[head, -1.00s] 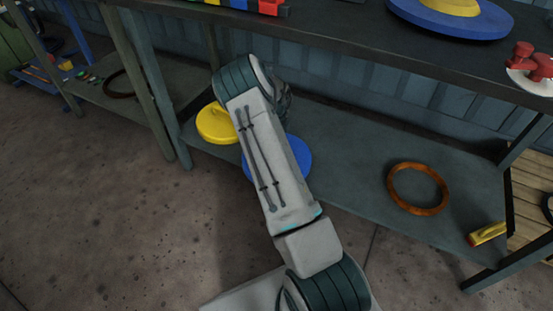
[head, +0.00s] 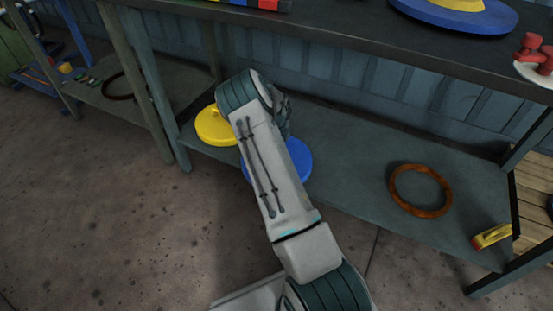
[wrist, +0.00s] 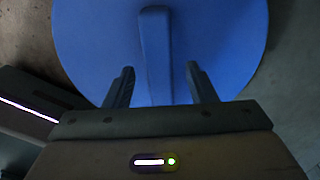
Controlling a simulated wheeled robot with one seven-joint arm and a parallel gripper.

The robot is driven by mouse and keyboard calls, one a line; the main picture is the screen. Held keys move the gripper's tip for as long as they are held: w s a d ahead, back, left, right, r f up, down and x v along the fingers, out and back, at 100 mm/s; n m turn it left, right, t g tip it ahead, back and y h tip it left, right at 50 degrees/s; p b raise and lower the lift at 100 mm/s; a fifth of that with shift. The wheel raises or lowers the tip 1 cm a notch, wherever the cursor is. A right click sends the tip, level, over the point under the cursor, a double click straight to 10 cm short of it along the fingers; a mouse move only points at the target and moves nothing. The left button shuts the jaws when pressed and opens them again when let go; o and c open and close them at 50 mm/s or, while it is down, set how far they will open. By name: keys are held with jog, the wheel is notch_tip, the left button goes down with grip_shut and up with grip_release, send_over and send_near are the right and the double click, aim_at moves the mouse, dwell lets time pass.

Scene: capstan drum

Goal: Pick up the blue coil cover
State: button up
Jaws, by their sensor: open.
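The blue coil cover (head: 299,160) is a round blue disc on the lower shelf, partly hidden behind my arm in the head view. In the wrist view the blue coil cover (wrist: 215,50) fills the upper middle, with a raised blue bar handle (wrist: 156,50) running across it. My gripper (wrist: 160,82) is open. Its two fingers stand on either side of the line of the handle, with gaps on both sides and nothing held. The head view hides the gripper's fingers behind my arm.
A yellow disc (head: 215,127) with a handle lies just left of the blue cover on the lower shelf (head: 350,170). An orange-brown ring (head: 420,210) and a yellow block (head: 491,236) lie to the right. The upper shelf (head: 350,30) overhangs the back.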

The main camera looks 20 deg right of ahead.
jog(key=shift+f, duration=0.1)
dwell(0.3)
grip_shut()
